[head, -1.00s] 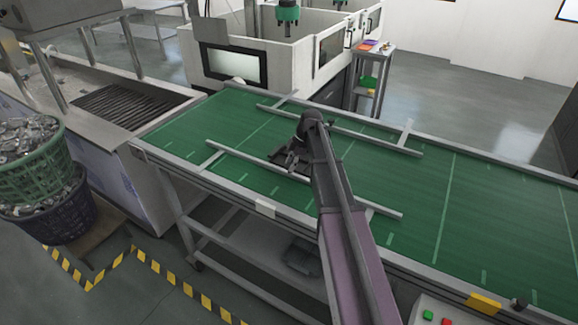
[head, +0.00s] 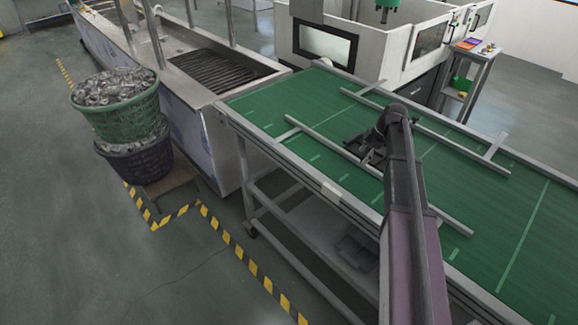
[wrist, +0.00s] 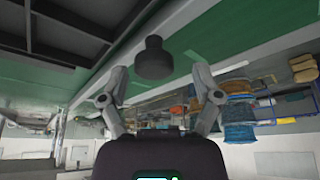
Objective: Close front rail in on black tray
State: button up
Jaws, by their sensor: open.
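My gripper (wrist: 159,72) is open, its two fingers spread on either side of a dark round knob (wrist: 153,58) in the wrist view. The knob stands in front of the grey front rail (wrist: 115,62). In the head view the front rail (head: 325,143) is a long grey bar along the near side of the green belt. The black tray (wrist: 70,20) fills the upper left of the wrist view, just beyond the rail. In the head view my arm's end hides much of that spot, and the dark shapes there are hard to separate.
A back rail (head: 425,128) runs along the far side of the green belt (head: 260,102). A steel sink bench (head: 185,60), stacked baskets of metal parts (head: 115,105) and a white machine (head: 375,55) stand around. The belt's right part is clear.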

jog(key=s+a, duration=0.4)
jog(key=a, duration=0.1)
jog(key=s+a+r+p, duration=0.1)
jog(key=s+a, duration=0.1)
jog(key=s, duration=0.1)
jog(key=shift+a, duration=0.25)
jog(key=p+v, duration=1.2)
jog(key=v, duration=0.1)
jog(key=a+f+n+t+h+b, duration=0.2)
jog(key=a+f+n+h+b, duration=0.1)
jog(key=a, duration=1)
jog(key=s+a+f+n+t+h+b, duration=0.1)
jog(key=a+f+n+h+b, duration=0.3)
jog(key=a+f+b, duration=0.4)
jog(key=shift+a+f+n+t+h+b, duration=0.3)
jog(key=shift+a+n+t+b, duration=0.45)
jog(key=shift+a, duration=1.7)
jog(key=shift+s, duration=0.1)
jog(key=s+d+f+m+g+y, duration=0.1)
jog(key=s+d+m+g, duration=0.1)
jog(key=s+d+m, duration=0.6)
jog(key=s+d+f+m+g+y, duration=0.1)
jog(key=s+d+m, duration=0.8)
jog(key=m, duration=0.9)
jog(key=shift+d+f+g+y, duration=0.2)
jog(key=shift+d+g+y, duration=0.55)
jog(key=shift+d, duration=0.5)
